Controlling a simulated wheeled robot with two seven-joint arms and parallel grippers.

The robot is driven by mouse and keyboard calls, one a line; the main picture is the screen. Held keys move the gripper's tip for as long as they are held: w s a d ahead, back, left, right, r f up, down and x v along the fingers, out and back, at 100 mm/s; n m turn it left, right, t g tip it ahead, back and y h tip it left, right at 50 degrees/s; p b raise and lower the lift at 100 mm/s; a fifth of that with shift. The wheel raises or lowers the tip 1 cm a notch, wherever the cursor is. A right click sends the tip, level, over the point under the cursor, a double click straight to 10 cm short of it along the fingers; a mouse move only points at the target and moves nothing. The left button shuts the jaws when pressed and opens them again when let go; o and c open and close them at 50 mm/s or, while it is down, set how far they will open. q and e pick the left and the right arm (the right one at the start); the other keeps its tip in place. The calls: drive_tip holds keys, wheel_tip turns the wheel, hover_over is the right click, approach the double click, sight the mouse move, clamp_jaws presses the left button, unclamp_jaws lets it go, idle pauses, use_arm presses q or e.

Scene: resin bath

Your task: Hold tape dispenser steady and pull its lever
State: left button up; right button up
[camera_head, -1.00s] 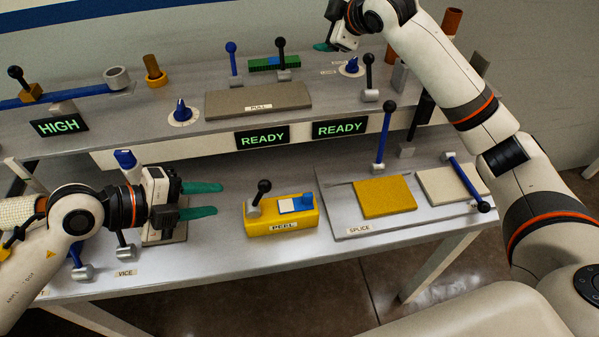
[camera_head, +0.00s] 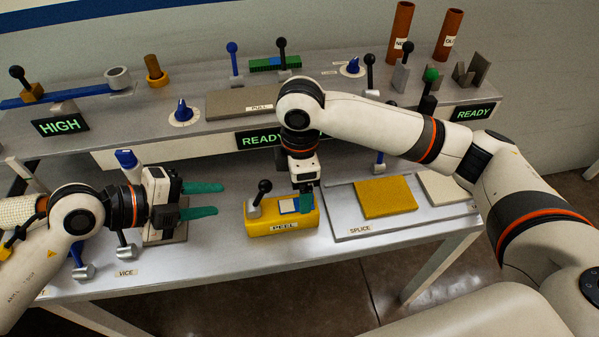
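The tape dispenser is a yellow box (camera_head: 260,229) marked PEEL on the lower bench. My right gripper (camera_head: 306,203) points down at the dispenser's right end.
The splice plate with a yellow pad (camera_head: 386,198) lies to the right. A vice lever (camera_head: 124,246) stands below my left gripper. The raised shelf behind carries a grey pull plate (camera_head: 240,103), knobs and levers. Bare bench surface lies in front of the dispenser.

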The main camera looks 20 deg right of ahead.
wheel_tip(320, 180, down, 10)
drive_tip(key=shift+r, duration=0.15)
idle(0.3)
drive_tip(key=c, duration=1.3)
